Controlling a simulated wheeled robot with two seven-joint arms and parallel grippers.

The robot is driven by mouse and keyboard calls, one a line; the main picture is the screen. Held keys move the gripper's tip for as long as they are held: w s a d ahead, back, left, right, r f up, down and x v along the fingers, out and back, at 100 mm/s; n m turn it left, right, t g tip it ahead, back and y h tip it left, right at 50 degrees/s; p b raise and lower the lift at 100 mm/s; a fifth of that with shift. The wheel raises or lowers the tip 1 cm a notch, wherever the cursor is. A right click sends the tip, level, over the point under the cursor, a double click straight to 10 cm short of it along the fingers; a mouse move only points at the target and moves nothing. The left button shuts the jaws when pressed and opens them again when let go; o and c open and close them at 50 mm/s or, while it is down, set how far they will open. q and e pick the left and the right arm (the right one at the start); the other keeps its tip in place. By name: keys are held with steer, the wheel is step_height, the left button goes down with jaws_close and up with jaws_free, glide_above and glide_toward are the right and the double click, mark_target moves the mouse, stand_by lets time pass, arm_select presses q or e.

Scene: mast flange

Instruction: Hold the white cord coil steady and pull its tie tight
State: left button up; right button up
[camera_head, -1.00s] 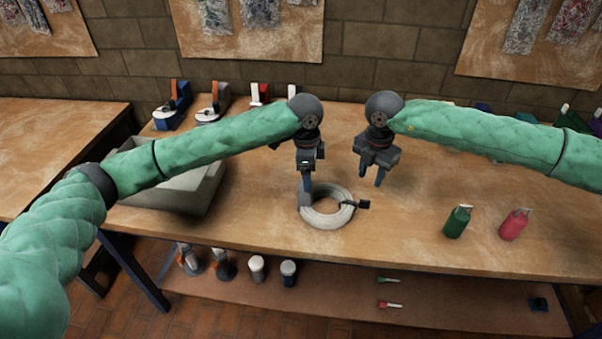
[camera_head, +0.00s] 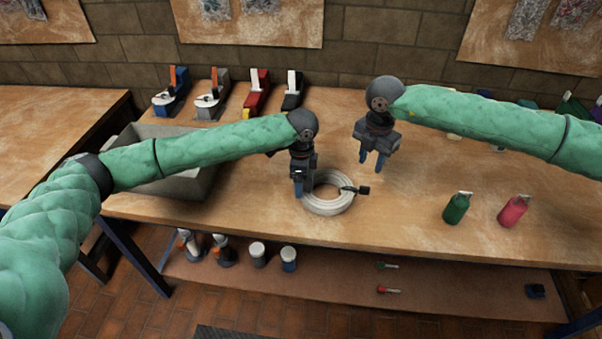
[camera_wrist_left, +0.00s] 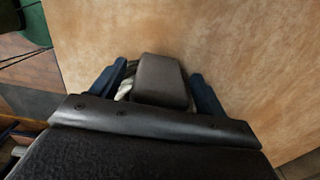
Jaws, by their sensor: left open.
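The white cord coil (camera_head: 328,208) lies flat on the workbench, with a dark tie across its right side. The tie's black end (camera_head: 363,190) sticks out to the right. My left gripper (camera_head: 303,192) points down at the coil's left side, its jaws open. In the left wrist view, a sliver of the white coil (camera_wrist_left: 125,90) shows beside the left finger; a dark block hides the rest between the fingers. I cannot tell whether the fingers touch the coil. My right gripper (camera_head: 371,164) is open and empty above the bench, behind and right of the tie.
A grey bin (camera_head: 190,187) stands left of the coil under my left arm. Several tools line the back left of the workbench (camera_head: 410,220). The front middle of the bench is clear.

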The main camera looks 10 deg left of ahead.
arm_select(q)
steer(key=c, duration=1.1)
steer(key=shift+c, duration=0.6)
arm_select(e)
steer(key=shift+c, duration=0.6)
steer(key=m+y, duration=0.9)
steer(key=m, duration=0.2)
glide_toward(365, 187)
steer(key=x, duration=1)
steer(key=shift+w+f, duration=0.15)
steer(key=shift+w, duration=0.05)
